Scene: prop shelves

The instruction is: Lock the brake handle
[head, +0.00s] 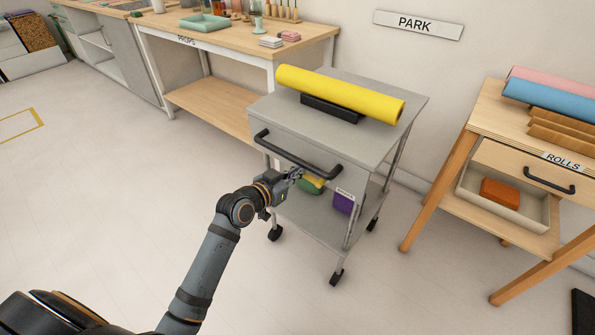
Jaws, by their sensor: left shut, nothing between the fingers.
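A grey wheeled cart (408,93) stands against the wall under a PARK sign (417,25). A black bar handle (297,156) runs across its front, just below the top; I cannot tell whether this is the brake handle or how it is set. My left gripper (296,174) is shut and empty, just below the bar's right half, in front of the cart's opening. Whether it touches the bar is unclear. My right gripper is out of view.
A yellow roll (340,92) lies on a black holder on the cart top. Green and purple (343,202) items sit on the lower shelf. A wooden ROLLS table (468,155) stands right, a PROPS table (240,47) behind left.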

